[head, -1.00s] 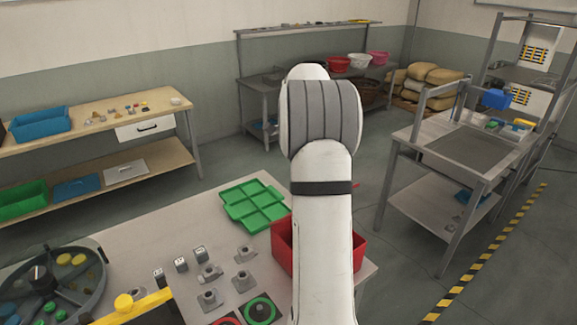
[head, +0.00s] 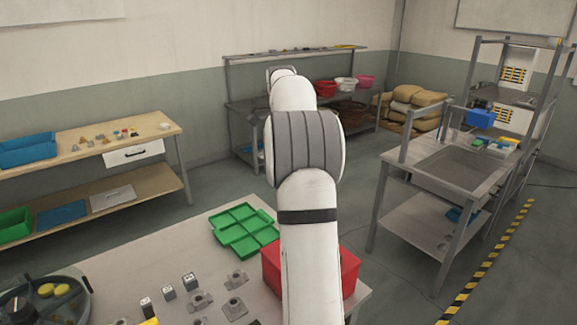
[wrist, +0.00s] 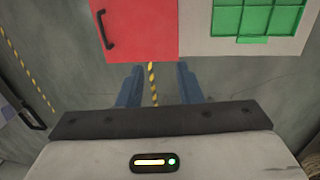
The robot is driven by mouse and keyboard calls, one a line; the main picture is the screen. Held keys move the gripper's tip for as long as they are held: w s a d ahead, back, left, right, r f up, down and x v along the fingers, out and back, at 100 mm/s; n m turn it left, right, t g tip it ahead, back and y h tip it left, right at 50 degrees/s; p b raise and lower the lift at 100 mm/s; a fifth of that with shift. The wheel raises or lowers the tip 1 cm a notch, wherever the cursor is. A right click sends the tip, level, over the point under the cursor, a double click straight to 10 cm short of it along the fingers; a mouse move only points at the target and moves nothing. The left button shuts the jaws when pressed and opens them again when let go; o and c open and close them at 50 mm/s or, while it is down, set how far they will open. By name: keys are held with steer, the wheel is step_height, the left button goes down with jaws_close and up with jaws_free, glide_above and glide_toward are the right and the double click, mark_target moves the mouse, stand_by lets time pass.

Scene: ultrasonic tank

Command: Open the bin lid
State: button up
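The bin is a red box (head: 349,272) at the right edge of the near table in the head view, partly hidden behind my arm. In the wrist view its flat red top (wrist: 150,30) fills the upper middle, with a black bar handle (wrist: 105,30) near its left side. The lid looks shut. My gripper (wrist: 158,84) shows two blue fingers spread apart with nothing between them. They are just below the red top's near edge in the wrist view, apart from the handle. The fingers are hidden in the head view.
A green compartment tray (head: 245,232) lies beside the bin on the grey table (head: 130,262). Several small metal parts and a round dark tray (head: 45,300) are at the left. A metal sink bench (head: 400,160) stands at the right, with open floor between.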

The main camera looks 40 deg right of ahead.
stand_by(0.4)
steer(key=s+a+n+t+b, duration=0.1)
steer(key=s+a+n+b, duration=0.3)
steer(key=a, duration=0.7)
steer(key=s+a+f+n+t+b, duration=0.1)
steer(key=s+a+f+n+t, duration=0.1)
steer(key=s+a+f+n, duration=0.5)
steer(key=s+a+f+n+t+b, duration=0.1)
steer(key=s+a+f+n, duration=0.6)
steer(key=s+a, duration=0.5)
steer(key=shift+s+a+f+t, duration=0.15)
steer(key=shift+s+a+t, duration=0.25)
steer(key=shift+s, duration=0.2)
